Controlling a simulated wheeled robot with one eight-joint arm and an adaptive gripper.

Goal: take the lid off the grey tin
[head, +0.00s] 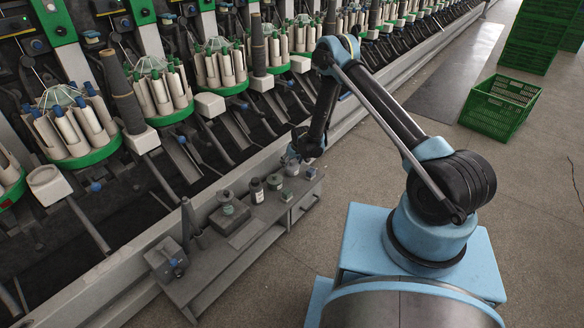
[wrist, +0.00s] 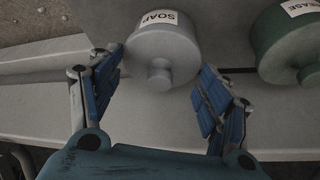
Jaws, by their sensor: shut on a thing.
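The grey tin (wrist: 165,38) has a white SOAP label, upside down in the wrist view, and a round grey lid with a knob (wrist: 159,73). My gripper (wrist: 161,84) has its two blue fingers on either side of the lid, shut on it. Whether a gap lies between lid and tin cannot be told. In the head view, my gripper (head: 292,153) is low over the far end of the grey bench, and the grey tin (head: 291,168) shows under it, partly hidden.
A green tin (wrist: 287,42) labelled GREASE stands close to the right in the wrist view. A green crate (head: 500,106) stands on the floor.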

